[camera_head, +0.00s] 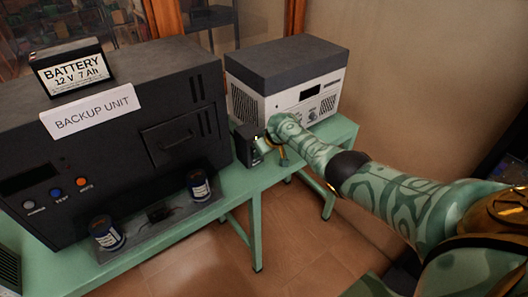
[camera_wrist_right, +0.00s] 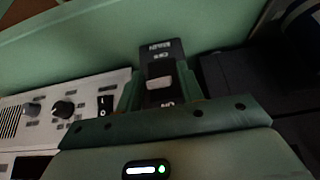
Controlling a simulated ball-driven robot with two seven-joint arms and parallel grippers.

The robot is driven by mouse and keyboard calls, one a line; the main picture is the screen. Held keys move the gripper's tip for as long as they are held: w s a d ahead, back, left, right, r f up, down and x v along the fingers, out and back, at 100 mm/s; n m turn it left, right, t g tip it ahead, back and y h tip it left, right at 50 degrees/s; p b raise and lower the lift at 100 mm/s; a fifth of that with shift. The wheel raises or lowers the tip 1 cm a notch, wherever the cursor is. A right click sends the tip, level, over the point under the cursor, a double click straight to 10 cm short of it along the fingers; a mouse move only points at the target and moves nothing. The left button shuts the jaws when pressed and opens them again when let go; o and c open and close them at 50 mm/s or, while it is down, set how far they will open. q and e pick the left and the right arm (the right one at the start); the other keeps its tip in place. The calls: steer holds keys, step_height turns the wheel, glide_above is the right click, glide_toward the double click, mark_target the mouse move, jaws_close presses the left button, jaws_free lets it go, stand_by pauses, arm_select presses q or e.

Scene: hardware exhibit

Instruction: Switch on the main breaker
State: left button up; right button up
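The main breaker is a small black box (camera_head: 247,145) on the green table, between the backup unit and the white-fronted unit. In the right wrist view the breaker (camera_wrist_right: 158,52) shows white lettering, turned around and partly readable, perhaps "OFF", with a dark raised part below it. My right gripper (camera_head: 272,149) is at the breaker's right side in the head view. In the right wrist view its green fingers (camera_wrist_right: 160,92) stand apart, with part of the breaker between them. I cannot tell whether they touch it. The lever's position is unclear. My left gripper is not in view.
The large black backup unit (camera_head: 110,140) bears a battery (camera_head: 72,68) and a sign (camera_head: 95,110). The white-fronted unit (camera_head: 290,80) stands close behind my right gripper. A wall rises at the right.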

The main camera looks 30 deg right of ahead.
steer(key=shift+s+r+p, duration=0.15)
steer(key=shift+r+p, duration=0.3)
steer(key=shift+p, duration=0.05)
steer(key=p+v, duration=1)
steer(key=v, duration=0.5)
steer(key=shift+s, duration=0.15)
steer(key=shift+a+r, duration=0.1)
